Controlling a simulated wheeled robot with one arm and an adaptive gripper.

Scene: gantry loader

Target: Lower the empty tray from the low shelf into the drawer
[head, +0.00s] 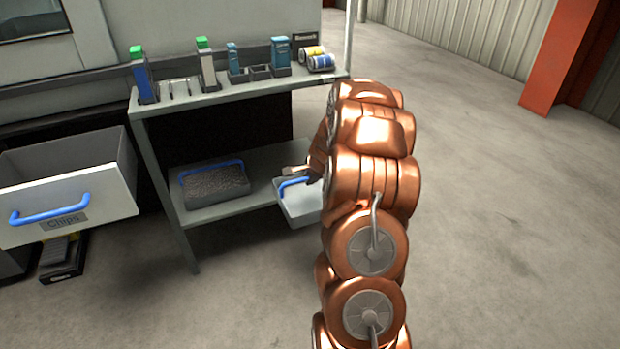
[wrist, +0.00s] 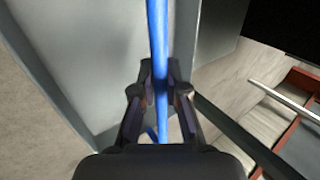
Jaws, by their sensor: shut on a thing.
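The empty tray (head: 302,207) is a pale box with a blue handle (head: 294,182), at the right end of the low shelf (head: 232,207) in the head view. It overlaps the shelf's front edge; I cannot tell whether it still touches the shelf. My gripper (head: 313,174) is at the handle, partly hidden by my arm. In the wrist view my gripper (wrist: 160,82) is shut on the blue handle (wrist: 158,30), with the tray (wrist: 95,50) beneath. The open drawer (head: 100,195), labelled Chips, is at the far left, with a blue handle; its inside looks empty.
A second tray (head: 184,200), filled with grey chips, sits on the low shelf left of the empty one. The upper shelf (head: 235,92) holds bottles, small boxes and cans. A shelf leg (head: 170,200) stands between the drawer and the trays.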

